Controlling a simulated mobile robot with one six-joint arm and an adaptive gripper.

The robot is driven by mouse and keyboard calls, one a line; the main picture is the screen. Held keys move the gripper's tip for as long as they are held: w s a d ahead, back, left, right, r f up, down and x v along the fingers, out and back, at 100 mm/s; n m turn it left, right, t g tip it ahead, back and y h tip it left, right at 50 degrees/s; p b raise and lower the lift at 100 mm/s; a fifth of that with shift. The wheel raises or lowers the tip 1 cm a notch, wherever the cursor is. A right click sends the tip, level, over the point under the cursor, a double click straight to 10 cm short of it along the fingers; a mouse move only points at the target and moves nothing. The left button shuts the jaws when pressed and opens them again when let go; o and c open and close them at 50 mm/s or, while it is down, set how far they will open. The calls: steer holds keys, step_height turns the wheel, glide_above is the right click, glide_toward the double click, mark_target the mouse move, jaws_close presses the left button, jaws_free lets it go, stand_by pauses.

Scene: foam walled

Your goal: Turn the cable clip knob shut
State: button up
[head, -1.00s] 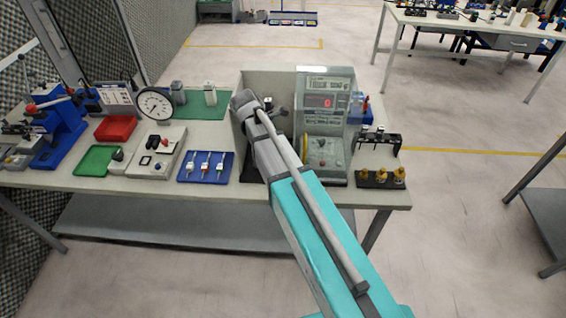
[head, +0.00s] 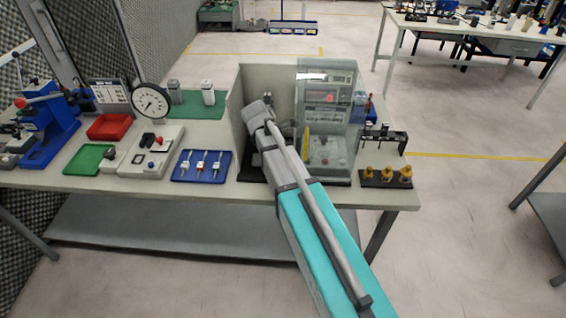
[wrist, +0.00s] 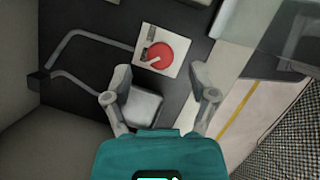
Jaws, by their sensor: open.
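In the wrist view a red round knob (wrist: 158,54) with a pale bar across it sits on a small white plate (wrist: 173,43). It looks like the cable clip knob. A small dark and grey part (wrist: 147,52) touches its left side. My gripper (wrist: 163,76) is open and empty, with one finger on each side below the knob. The fingers appear apart from the knob; the height gap cannot be told. In the head view my arm reaches into the walled station, and the arm and station hide the knob and gripper.
A bent grey rod (wrist: 80,40) stands left of the plate. A clear-fronted instrument (head: 326,110) stands right of my arm, and a pale wall (head: 242,140) stands left. A blue tray (head: 183,172) holds several small tools.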

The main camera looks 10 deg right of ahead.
steer(key=shift+b+x, duration=1.25)
steer(key=shift+x, duration=0.4)
steer(key=shift+c, duration=0.3)
jaws_close()
